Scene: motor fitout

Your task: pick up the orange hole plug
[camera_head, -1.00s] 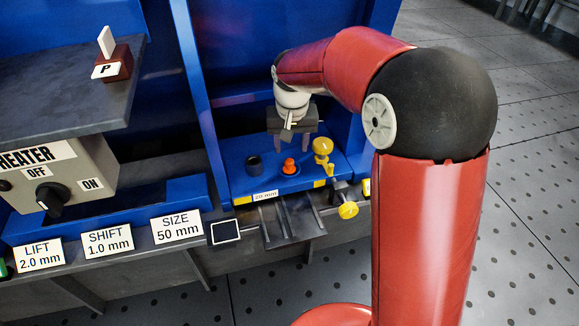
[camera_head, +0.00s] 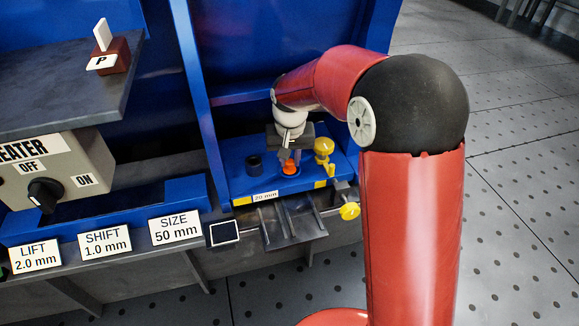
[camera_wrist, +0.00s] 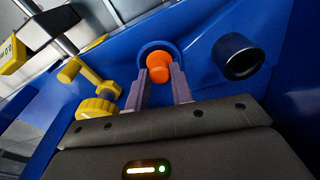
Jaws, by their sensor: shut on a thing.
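The orange hole plug (camera_wrist: 158,69) stands on the blue ledge, over a round dark blue ring or seat. It also shows in the head view (camera_head: 289,168), partly covered by my gripper. My gripper (camera_wrist: 163,80) has come down over the plug, and its two grey fingers are shut on it, one on each side. In the head view my gripper (camera_head: 290,160) points down at the plug. The plug's lower part is hidden by the fingers in the head view, and I cannot tell whether it is off its seat.
A dark cylinder (camera_head: 254,163) stands left of the plug on the blue ledge (camera_head: 238,186). A yellow clamp or knob (camera_head: 324,147) stands close on the right. A second yellow knob (camera_head: 349,211) sits lower right, beside grey rails (camera_head: 283,222). A blue wall rises behind.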

